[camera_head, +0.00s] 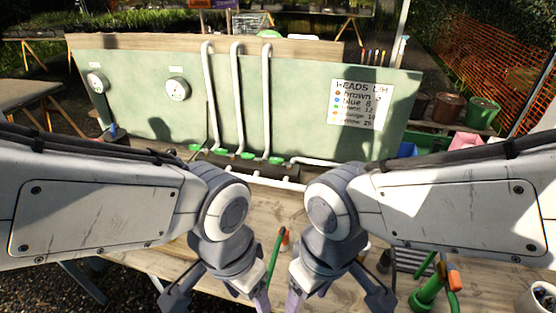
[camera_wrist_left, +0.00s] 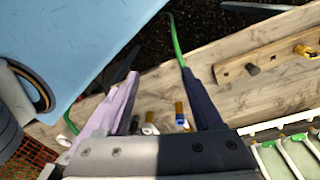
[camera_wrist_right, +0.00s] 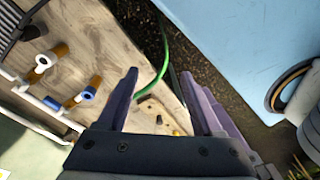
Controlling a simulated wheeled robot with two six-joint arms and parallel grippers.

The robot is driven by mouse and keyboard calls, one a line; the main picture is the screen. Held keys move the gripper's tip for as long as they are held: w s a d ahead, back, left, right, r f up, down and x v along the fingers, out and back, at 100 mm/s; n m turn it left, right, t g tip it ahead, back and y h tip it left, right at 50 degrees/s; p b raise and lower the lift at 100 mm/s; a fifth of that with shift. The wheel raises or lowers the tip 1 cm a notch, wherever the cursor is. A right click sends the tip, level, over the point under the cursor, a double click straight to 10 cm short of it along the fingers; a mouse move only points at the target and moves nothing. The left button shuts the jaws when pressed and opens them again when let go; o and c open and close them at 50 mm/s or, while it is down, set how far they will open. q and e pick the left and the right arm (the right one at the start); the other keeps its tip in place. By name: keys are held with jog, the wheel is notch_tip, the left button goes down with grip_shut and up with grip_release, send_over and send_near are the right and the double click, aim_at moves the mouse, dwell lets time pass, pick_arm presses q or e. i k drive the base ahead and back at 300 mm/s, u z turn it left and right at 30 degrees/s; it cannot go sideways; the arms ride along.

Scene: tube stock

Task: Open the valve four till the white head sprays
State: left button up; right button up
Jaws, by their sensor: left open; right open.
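My left gripper (camera_head: 218,302) and right gripper (camera_head: 336,303) hang low over the wooden bench, at the bottom of the head view. Both are open with nothing between the fingers; they also show in the left wrist view (camera_wrist_left: 159,76) and right wrist view (camera_wrist_right: 160,73). Amber-and-white fittings (camera_wrist_left: 181,116) lie beyond the left fingers. A white-ringed amber fitting (camera_wrist_right: 42,63) and a blue-ringed one (camera_wrist_right: 87,94) sit along a white pipe left of the right fingers. No number marks valve four legibly. My arms hide much of the bench, and I see no spray.
A green board (camera_head: 300,120) with two gauges (camera_head: 177,89), three upright white pipes (camera_head: 238,95) and a head list (camera_head: 358,104) stands behind the bench (camera_head: 270,200). A green fitting with an orange part (camera_head: 430,290) stands at right. A white pot (camera_head: 540,298) is at far right.

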aim_at(273, 160)
jog(key=u, duration=0.35)
jog(key=i, duration=0.9)
jog(key=z, duration=0.45)
